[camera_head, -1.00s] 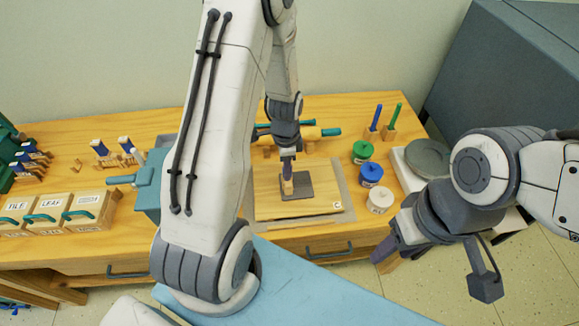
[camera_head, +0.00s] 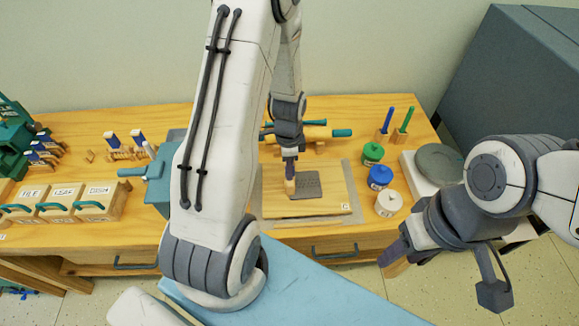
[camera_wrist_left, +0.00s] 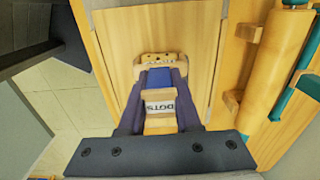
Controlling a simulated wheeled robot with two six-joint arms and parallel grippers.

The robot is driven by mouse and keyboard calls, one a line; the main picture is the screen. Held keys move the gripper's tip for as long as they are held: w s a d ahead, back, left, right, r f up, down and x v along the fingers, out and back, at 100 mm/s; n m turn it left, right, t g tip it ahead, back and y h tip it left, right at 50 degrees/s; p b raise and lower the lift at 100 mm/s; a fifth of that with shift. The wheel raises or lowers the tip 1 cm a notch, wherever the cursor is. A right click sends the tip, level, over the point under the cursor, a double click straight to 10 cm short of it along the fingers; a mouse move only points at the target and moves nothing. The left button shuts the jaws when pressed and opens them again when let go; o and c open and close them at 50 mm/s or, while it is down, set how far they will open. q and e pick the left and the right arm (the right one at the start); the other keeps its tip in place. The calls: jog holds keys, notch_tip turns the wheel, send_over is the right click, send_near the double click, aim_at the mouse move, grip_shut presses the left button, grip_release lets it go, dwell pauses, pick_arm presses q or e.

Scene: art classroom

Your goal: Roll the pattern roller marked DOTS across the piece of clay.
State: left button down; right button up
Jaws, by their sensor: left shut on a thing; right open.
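My left gripper (camera_head: 289,168) is shut on the DOTS roller (camera_head: 290,187), handle up. In the left wrist view the label on the roller (camera_wrist_left: 160,107) reads DOTS, and its dotted barrel sits beyond the fingertips. The roller is at the left end of the grey clay (camera_head: 308,184); I cannot tell whether it still touches the clay. The clay is a flat slab on the wooden board (camera_head: 335,206), and rows of small marks show on it. The clay is hidden in the left wrist view. My right gripper (camera_head: 395,262) is open and empty, in front of the table's right part.
Jars with green, blue and white lids (camera_head: 388,203) stand right of the board. A wooden rolling pin (camera_head: 315,132) with teal handles lies behind it. Labelled boxes (camera_head: 98,202) and a teal press-like thing (camera_head: 158,178) stand at left. A turntable (camera_head: 438,160) is far right.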

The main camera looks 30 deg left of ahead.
pick_arm(q)
jog(key=shift+s, duration=0.15)
notch_tip(320, 180, up, 8)
jog(key=p, duration=0.7)
jog(key=shift+r, duration=0.15)
dwell(0.5)
